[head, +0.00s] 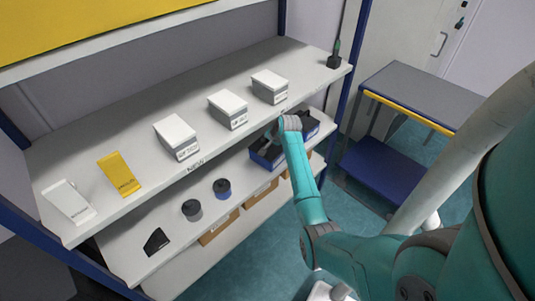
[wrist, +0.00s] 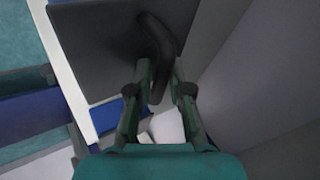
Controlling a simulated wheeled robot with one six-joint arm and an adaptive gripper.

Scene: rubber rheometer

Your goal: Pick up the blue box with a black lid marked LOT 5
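In the wrist view a dark lid (wrist: 95,50) with a curved black handle (wrist: 160,45) fills the upper middle, and blue (wrist: 105,115) shows under its edge. My gripper (wrist: 160,72) has its fingers leaning inward on both sides of the handle, apparently closed on it. In the head view a blue box (head: 265,156) with a dark top stands on the lower shelf, and more blue and dark top (head: 308,126) shows right of my arm. My gripper's fingers are hidden there. No LOT mark is readable on either.
White boxes with grey bases (head: 177,137) line the upper shelf (head: 110,215), close above the arm's end. Two round containers (head: 222,188) and a black holder (head: 155,241) stand on the lower shelf. A grey-topped cart (head: 420,90) stands at right. Teal floor is open between.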

